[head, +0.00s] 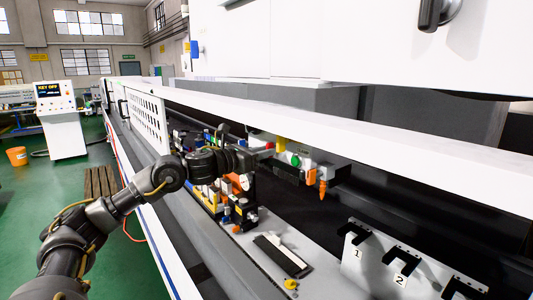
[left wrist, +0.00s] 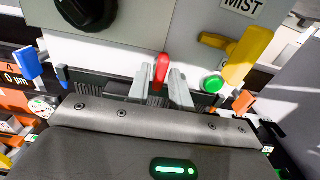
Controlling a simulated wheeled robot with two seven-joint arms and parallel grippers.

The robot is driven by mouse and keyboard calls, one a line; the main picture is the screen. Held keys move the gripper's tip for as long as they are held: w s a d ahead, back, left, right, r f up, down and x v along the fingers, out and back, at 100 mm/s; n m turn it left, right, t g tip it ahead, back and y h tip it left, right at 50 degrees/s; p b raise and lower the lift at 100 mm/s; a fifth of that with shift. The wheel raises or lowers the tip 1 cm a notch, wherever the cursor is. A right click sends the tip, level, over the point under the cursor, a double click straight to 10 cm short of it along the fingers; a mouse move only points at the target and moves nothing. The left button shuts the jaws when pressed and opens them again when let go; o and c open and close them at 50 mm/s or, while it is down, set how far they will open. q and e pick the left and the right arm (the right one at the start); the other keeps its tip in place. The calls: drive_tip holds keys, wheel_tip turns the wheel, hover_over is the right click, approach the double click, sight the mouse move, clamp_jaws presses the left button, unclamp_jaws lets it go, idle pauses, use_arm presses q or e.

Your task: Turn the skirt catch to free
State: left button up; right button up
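A small red lever (left wrist: 161,70), likely the skirt catch, stands on the grey panel in the left wrist view. No label for it can be read. My left gripper (left wrist: 161,84) has its two fingers close on either side of the lever and appears shut on it. The lever's lower end is partly hidden between the fingers. In the head view my left gripper (head: 262,153) is at the machine's head unit, and a bit of red shows at its tip. My right gripper is not in view.
Beside the lever are a yellow lever (left wrist: 245,55) near the MIST label, a green button (left wrist: 213,84), a black knob (left wrist: 87,12) and a blue lever (left wrist: 28,62). A white beam (head: 350,135) runs above the arm. Numbered holders (head: 400,265) stand at the lower right.

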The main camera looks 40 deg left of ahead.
use_arm(q)
clamp_jaws()
drive_tip(key=m+b, duration=0.3)
drive_tip(key=m, duration=0.1)
drive_tip(key=shift+m, duration=0.3)
